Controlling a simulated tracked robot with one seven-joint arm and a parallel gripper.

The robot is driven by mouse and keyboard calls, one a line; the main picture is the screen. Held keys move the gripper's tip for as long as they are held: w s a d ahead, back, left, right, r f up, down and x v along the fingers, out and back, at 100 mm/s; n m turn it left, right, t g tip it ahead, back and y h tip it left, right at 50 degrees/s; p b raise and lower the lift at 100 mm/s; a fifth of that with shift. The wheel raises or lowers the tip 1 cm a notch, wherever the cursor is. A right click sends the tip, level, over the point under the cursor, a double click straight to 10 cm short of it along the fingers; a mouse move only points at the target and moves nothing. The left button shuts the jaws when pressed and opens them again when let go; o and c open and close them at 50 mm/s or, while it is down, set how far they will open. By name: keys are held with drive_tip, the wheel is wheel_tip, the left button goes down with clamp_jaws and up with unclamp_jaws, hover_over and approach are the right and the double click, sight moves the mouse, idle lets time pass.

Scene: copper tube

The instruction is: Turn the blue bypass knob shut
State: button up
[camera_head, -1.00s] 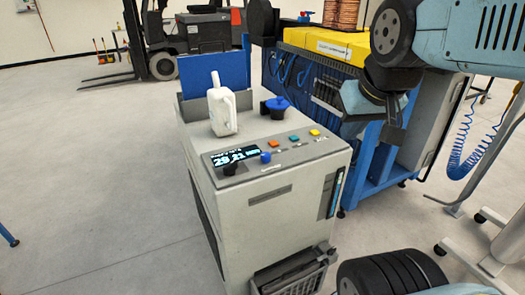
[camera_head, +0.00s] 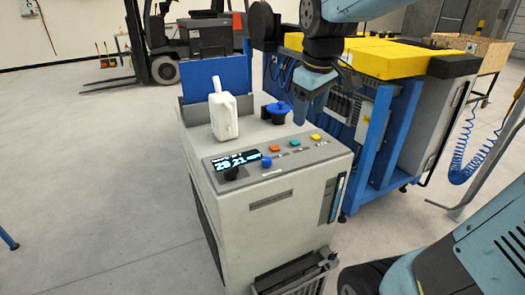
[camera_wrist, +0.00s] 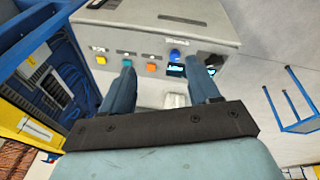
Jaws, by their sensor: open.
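The small blue knob (camera_head: 266,161) sits on the sloped panel of the grey machine (camera_head: 270,215), right of the lit display (camera_head: 236,160). In the wrist view, the blue knob (camera_wrist: 175,54) appears between my open fingertips in the picture, nearer the right one. My gripper (camera_head: 308,112) hangs above the machine's back right, fingers down; in the wrist view, my gripper (camera_wrist: 163,66) is empty and apart from the panel. I cannot read the knob's angle.
A black knob (camera_head: 231,173) and orange (camera_head: 276,148), teal (camera_head: 295,142) and yellow (camera_head: 315,138) buttons share the panel. A white jug (camera_head: 222,115) and a larger blue-topped cap (camera_head: 277,111) stand behind. A blue-framed bench (camera_head: 372,150) is at right.

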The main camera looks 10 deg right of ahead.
sight(267, 159)
drive_tip(key=w+a+f+n+g, duration=0.2)
drive_tip(key=w+a+f+n, duration=0.2)
drive_tip(key=w, duration=0.3)
drive_tip(key=w+a+f+n+g, duration=0.1)
drive_tip(key=w+a+f+n, duration=0.25)
drive_tip(key=w, duration=0.25)
wheel_tip(267, 159, down, 14)
drive_tip(key=shift+r, duration=0.2)
drive_tip(key=c, duration=1)
drive_tip(key=shift+c, duration=0.2)
